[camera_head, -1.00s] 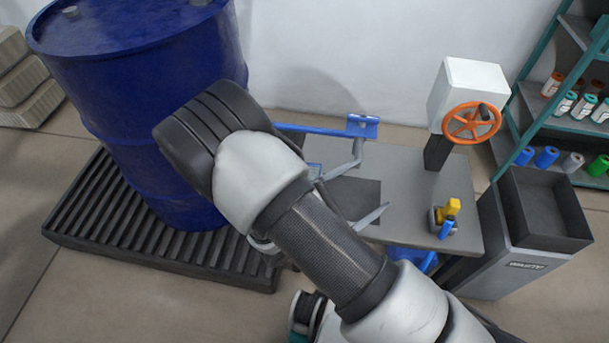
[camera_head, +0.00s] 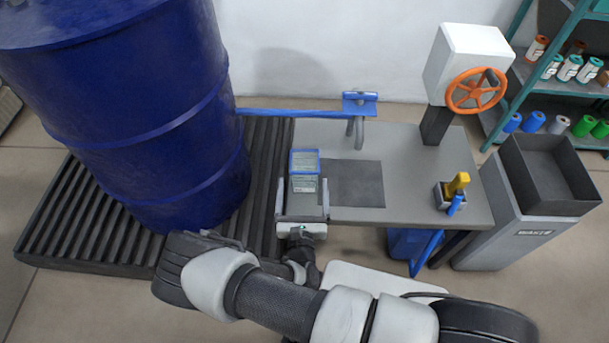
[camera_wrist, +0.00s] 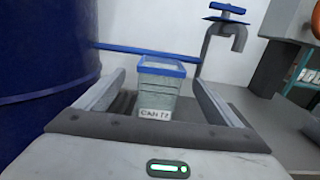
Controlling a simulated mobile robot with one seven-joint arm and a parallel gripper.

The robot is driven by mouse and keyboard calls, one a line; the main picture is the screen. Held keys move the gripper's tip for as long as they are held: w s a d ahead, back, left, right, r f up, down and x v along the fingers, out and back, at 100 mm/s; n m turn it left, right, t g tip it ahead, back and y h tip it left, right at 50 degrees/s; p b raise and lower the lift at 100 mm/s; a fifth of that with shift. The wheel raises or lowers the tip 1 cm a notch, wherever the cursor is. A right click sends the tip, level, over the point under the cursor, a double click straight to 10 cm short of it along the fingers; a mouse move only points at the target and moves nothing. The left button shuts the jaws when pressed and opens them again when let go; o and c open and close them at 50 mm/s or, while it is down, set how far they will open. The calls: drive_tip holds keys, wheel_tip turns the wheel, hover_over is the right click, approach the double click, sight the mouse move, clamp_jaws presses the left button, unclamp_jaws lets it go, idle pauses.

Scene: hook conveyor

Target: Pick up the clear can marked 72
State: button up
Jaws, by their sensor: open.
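The clear can (camera_head: 304,166) is a boxy, see-through container with a blue rim, standing upright at the left end of the grey table. In the wrist view the can (camera_wrist: 160,88) carries a white label that seems to read "CAN 72". My gripper (camera_head: 303,185) is open, with one finger on each side of the can. In the wrist view the gripper (camera_wrist: 157,90) shows gaps between both fingers and the can's sides.
A blue drum (camera_head: 130,110) on a dark ribbed pallet (camera_head: 90,225) stands close on the left. A blue pipe with a tap (camera_head: 355,125) runs behind the can. A dark square (camera_head: 352,185) lies right of it. An orange valve wheel (camera_head: 476,92) stands further right.

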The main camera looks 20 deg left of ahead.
sight(303, 174)
drive_tip(key=x, duration=0.4)
drive_tip(key=shift+w+a, duration=0.1)
drive_tip(key=x, duration=0.1)
drive_tip(key=b+x, duration=0.1)
drive_tip(key=x, duration=0.1)
drive_tip(key=b+x, duration=0.1)
drive_tip(key=x, duration=0.1)
drive_tip(key=shift+w+f, duration=0.2)
drive_tip(key=shift+f, duration=0.1)
drive_tip(key=shift+r, duration=0.1)
drive_tip(key=c, duration=1.5)
